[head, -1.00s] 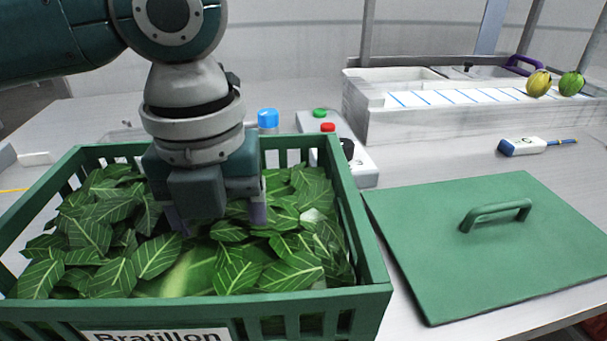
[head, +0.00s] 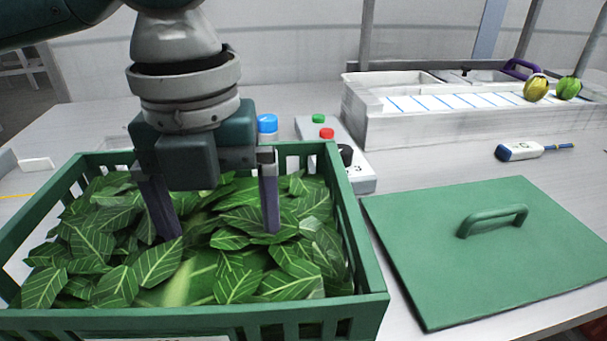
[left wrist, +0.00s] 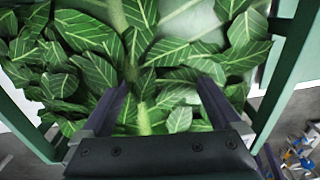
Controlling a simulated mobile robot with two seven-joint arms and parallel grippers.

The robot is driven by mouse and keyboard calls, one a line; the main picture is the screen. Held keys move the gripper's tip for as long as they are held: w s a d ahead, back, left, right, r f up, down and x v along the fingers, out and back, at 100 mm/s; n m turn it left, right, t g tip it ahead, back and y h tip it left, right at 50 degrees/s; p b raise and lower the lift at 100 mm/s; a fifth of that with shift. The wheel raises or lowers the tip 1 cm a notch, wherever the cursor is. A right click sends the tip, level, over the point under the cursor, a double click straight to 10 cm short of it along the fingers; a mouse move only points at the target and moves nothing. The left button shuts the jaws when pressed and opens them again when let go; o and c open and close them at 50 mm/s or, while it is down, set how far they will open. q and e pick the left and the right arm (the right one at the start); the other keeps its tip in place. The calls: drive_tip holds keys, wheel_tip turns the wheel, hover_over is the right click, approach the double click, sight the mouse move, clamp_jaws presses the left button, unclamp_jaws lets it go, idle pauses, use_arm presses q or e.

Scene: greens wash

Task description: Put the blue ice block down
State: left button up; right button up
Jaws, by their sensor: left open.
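No blue ice block can be made out in either view; if it lies among the leaves, they hide it. My left gripper (head: 222,233) is open over the green crate (head: 366,250), its two purple-grey fingers pointing down, wide apart, at the leaves. In the left wrist view the open left gripper (left wrist: 163,90) has only green leaves (left wrist: 175,55) between and beyond its fingers. The leaves (head: 245,270) fill the crate in a loose heap. My right gripper is not in view.
A green lid (head: 440,280) with a handle lies right of the crate. Behind the crate stand a blue-capped item (head: 267,123) and a box with green and red buttons (head: 335,150). A white basin unit (head: 430,125) with two round fruits stands at the back right.

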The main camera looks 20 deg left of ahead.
sight(229, 265)
use_arm(q)
wheel_tip(229, 265, up, 9)
drive_tip(key=p, duration=0.1)
drive_tip(key=shift+f, duration=0.15)
drive_tip(key=shift+a, duration=0.1)
idle(1.3)
